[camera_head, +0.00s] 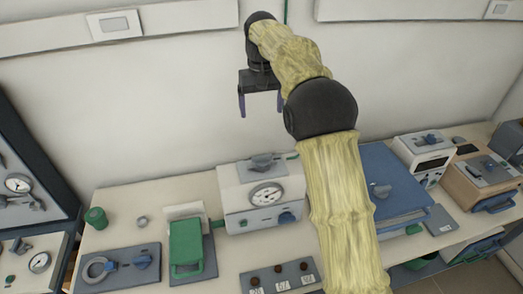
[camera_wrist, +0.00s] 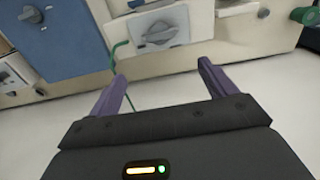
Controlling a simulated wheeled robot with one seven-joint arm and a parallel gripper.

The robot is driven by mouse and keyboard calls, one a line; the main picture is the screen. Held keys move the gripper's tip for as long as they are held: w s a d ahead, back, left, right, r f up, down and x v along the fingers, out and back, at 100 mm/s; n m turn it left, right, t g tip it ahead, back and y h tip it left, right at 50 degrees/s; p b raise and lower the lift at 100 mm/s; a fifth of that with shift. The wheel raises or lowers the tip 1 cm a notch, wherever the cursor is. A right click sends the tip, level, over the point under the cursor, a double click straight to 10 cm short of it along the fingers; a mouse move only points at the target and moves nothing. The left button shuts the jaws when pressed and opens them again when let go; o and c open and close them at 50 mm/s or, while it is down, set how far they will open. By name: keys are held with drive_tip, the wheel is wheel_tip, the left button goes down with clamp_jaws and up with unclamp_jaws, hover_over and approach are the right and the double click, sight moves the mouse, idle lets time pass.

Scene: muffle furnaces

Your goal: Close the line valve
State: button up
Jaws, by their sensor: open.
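A grey handle on a round base (camera_head: 262,162) sits on top of the white gauge box (camera_head: 235,195), beside a green hose; it looks like the line valve. In the wrist view the same grey handle (camera_wrist: 160,33) lies on a pale plate, its bar slightly tilted, with the green hose (camera_wrist: 117,57) left of it. My gripper (camera_head: 262,113) is open and empty, pointing down above and behind the box, near the wall. In the wrist view my gripper (camera_wrist: 163,70) has its two purple fingers spread apart below the handle, with nothing between them.
A blue box (camera_head: 385,165) with a knob stands right of the gauge box. A green-handled device (camera_head: 186,245), a ring-and-knob panel (camera_head: 118,268) and a green cup (camera_head: 96,217) are to the left. The space around my gripper is clear.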

sight(262, 156)
wheel_tip(262, 156, down, 18)
drive_tip(key=p, duration=0.3)
drive_tip(key=shift+r, duration=0.25)
idle(0.3)
drive_tip(key=c, duration=1)
